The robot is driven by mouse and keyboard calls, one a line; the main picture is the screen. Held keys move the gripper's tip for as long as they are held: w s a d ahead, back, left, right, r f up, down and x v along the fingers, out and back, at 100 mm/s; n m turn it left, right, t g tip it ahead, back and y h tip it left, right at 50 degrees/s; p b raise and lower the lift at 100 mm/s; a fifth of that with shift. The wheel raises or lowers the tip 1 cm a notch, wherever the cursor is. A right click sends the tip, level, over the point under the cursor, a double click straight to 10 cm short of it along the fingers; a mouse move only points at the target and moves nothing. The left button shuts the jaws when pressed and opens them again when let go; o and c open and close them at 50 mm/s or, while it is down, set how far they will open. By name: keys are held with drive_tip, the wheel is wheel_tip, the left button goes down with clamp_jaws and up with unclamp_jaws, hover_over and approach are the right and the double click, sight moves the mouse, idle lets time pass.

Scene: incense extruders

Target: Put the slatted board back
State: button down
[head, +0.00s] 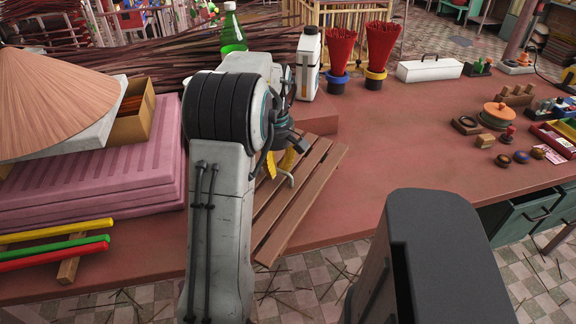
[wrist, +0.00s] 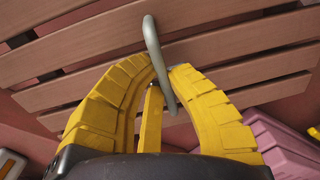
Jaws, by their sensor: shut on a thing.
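The slatted board (head: 309,188) is made of brown wooden slats with gaps between them. In the head view it is at the middle of the table, running from a raised reddish block toward the front edge, partly hidden behind my arm. I cannot tell whether it rests on the table or hangs just above it. In the wrist view the slats of the board (wrist: 95,48) fill the upper part, with a grey bent handle (wrist: 152,38) standing out from them. My gripper (wrist: 165,70) has its yellow fingers closed around this handle. In the head view my gripper (head: 284,168) is mostly hidden.
Pink ridged slabs (head: 120,180) lie left of the board, with coloured sticks (head: 55,250) in front. A green bottle (head: 233,35), a white canister (head: 308,65) and red incense bundles (head: 340,52) stand behind.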

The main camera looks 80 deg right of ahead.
sight(274, 180)
drive_tip(key=shift+w+d+f, duration=0.15)
drive_tip(key=shift+w+d, duration=0.05)
drive_tip(key=shift+w, duration=0.2)
drive_tip(key=shift+f, duration=1.8)
drive_tip(key=c, duration=1.3)
unclamp_jaws()
drive_tip(key=shift+f, duration=0.1)
drive_tip(key=shift+a, duration=0.1)
drive_tip(key=shift+f, duration=0.2)
drive_tip(key=shift+w+d+r, duration=0.1)
drive_tip(key=shift+w+r, duration=0.05)
drive_tip(key=shift+r, duration=1.7)
drive_tip(key=shift+w+d+r, duration=0.1)
drive_tip(key=shift+r, duration=1.75)
